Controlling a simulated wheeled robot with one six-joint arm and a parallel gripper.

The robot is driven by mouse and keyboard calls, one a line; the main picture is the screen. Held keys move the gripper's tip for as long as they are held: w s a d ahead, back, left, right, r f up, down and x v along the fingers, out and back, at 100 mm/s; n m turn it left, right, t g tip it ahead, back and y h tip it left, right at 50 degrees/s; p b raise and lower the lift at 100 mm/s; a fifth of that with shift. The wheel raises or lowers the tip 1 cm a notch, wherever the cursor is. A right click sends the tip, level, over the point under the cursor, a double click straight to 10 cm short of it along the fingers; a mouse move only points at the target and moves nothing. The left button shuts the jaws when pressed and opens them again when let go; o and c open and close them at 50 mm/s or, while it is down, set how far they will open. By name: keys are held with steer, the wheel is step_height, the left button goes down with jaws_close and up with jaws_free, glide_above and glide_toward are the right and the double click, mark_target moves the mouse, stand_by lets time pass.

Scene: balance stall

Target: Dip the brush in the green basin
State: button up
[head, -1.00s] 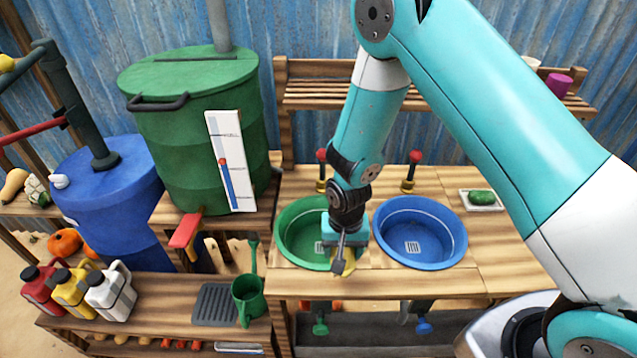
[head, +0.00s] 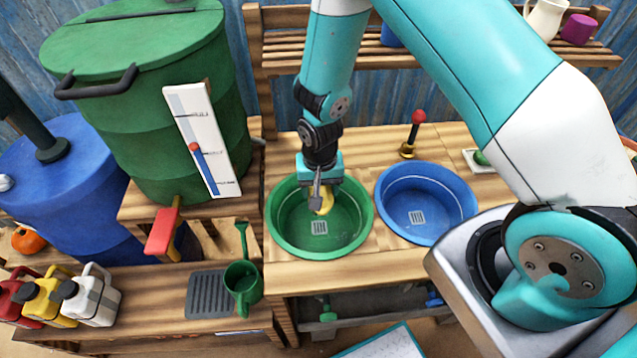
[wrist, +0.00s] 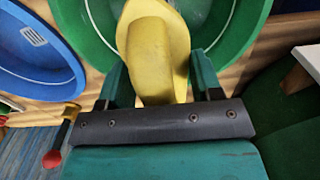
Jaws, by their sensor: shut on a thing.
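My gripper (head: 319,190) points down over the far part of the green basin (head: 283,236). It is shut on a yellow brush (head: 322,204), which also shows between the fingers in the wrist view (wrist: 155,60). The brush's bristles are hidden. The brush is within the basin's outline in the head view, but I cannot tell whether it is inside or above the rim. The green basin also shows behind the brush in the wrist view (wrist: 247,25). The basin floor has a pale drain grate (head: 319,227).
A blue basin (head: 463,203) sits close to the right of the green one. A red-knobbed tap (head: 412,133) stands behind it. A green tank (head: 150,110) with a white gauge board (head: 205,140) and red lever (head: 163,232) stands left. A green watering can (head: 242,283) is below.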

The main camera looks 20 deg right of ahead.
step_height(320, 180, down, 8)
steer(key=b, duration=0.6)
steer(key=shift+f, duration=0.2)
steer(key=shift+r, duration=0.15)
steer(key=shift+r+p, duration=3.3)
steer(key=shift+r, duration=0.85)
step_height(320, 180, up, 4)
steer(key=p, duration=0.3)
